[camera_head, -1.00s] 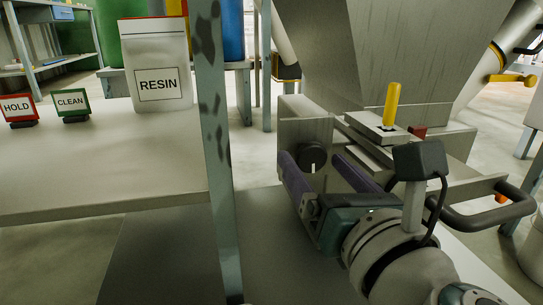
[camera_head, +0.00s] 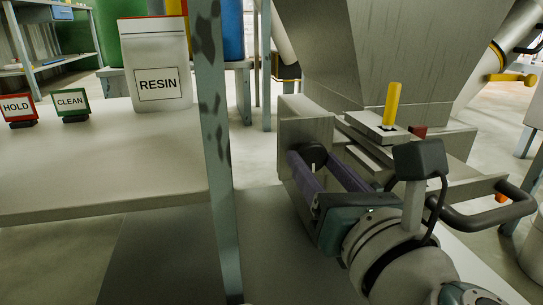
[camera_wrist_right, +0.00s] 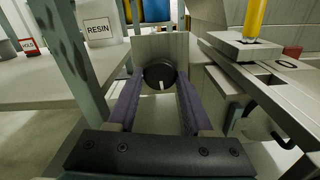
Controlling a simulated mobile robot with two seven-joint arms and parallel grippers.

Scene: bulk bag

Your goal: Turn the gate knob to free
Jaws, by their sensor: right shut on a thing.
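The gate knob (camera_head: 313,156) is a round dark knob with a white pointer mark on the metal gate housing under the hopper. In the right wrist view the knob (camera_wrist_right: 159,75) sits between the fingertips, its white mark pointing down. My right gripper (camera_head: 318,163) has purple fingers, one on each side of the knob, shut on it. The same gripper (camera_wrist_right: 158,88) shows in the right wrist view. The fingers hide the knob's lower sides in the head view. My left gripper is not in view.
A yellow handle (camera_head: 392,104) stands on the slide plate right of the knob. A grey post (camera_head: 216,150) rises left of the housing. The white table (camera_head: 100,175) at left carries a RESIN bag (camera_head: 157,65), a HOLD sign (camera_head: 18,107) and a CLEAN sign (camera_head: 71,103).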

